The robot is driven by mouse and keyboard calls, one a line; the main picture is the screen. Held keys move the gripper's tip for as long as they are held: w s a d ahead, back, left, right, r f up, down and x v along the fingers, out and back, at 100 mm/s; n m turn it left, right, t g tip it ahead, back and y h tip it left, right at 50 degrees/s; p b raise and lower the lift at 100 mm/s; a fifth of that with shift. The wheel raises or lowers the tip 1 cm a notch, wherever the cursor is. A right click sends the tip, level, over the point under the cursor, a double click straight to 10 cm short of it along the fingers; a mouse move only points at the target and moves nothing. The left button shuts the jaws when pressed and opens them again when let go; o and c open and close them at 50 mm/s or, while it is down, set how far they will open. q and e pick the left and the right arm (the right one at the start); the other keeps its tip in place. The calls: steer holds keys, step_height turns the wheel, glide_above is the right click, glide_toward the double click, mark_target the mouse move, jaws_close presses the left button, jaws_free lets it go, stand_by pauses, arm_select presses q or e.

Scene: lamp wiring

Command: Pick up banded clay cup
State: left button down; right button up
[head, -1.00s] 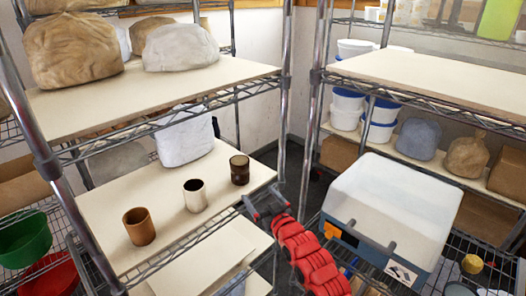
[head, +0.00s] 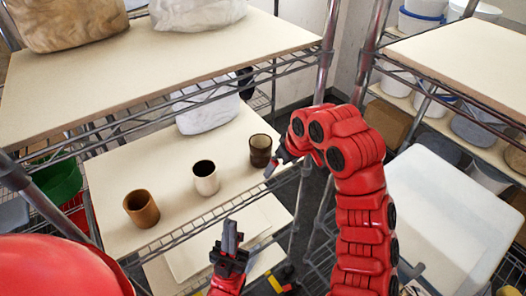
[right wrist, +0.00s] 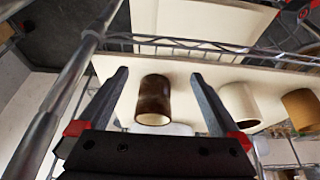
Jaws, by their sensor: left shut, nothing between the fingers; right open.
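Three cups stand upright in a row on the middle shelf board (head: 110,170). The dark brown cup (head: 260,150) at the right shows darker and lighter bands and looks like the banded clay cup. It also shows in the right wrist view (right wrist: 153,98). My right gripper (head: 276,165) is open at this cup's right side. In the right wrist view the cup appears between the two fingers, with gaps on both sides; how deep it sits between them I cannot tell. My left gripper (head: 231,228) is shut and empty, in front of the shelf edge, below the cream cup.
The cream cup (head: 206,179) and the orange-brown cup (head: 141,208) stand left of the dark cup. A white wrapped bag (head: 205,110) is behind them. The upper shelf board (head: 200,60) hangs above, and a metal post (head: 327,50) stands close to my right arm.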

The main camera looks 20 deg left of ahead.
mark_target(268, 152)
steer(key=w+a, duration=0.4)
steer(key=a, duration=0.1)
steer(key=shift+w+f, duration=0.15)
steer(key=shift+w, duration=0.1)
steer(key=shift+w+a+b, duration=0.3)
steer(key=shift+w+a, duration=0.3)
steer(key=shift+a, duration=0.35)
steer(key=p+x, duration=0.2)
steer(key=x, duration=0.1)
steer(key=shift+w+a+f+p, duration=0.15)
steer(key=shift+f+p, duration=0.15)
steer(key=shift+p, duration=0.05)
steer(key=shift+w+a+f, duration=0.1)
steer(key=shift+w+f, duration=0.05)
steer(key=shift+f, duration=0.4)
steer(key=c, duration=1.5)
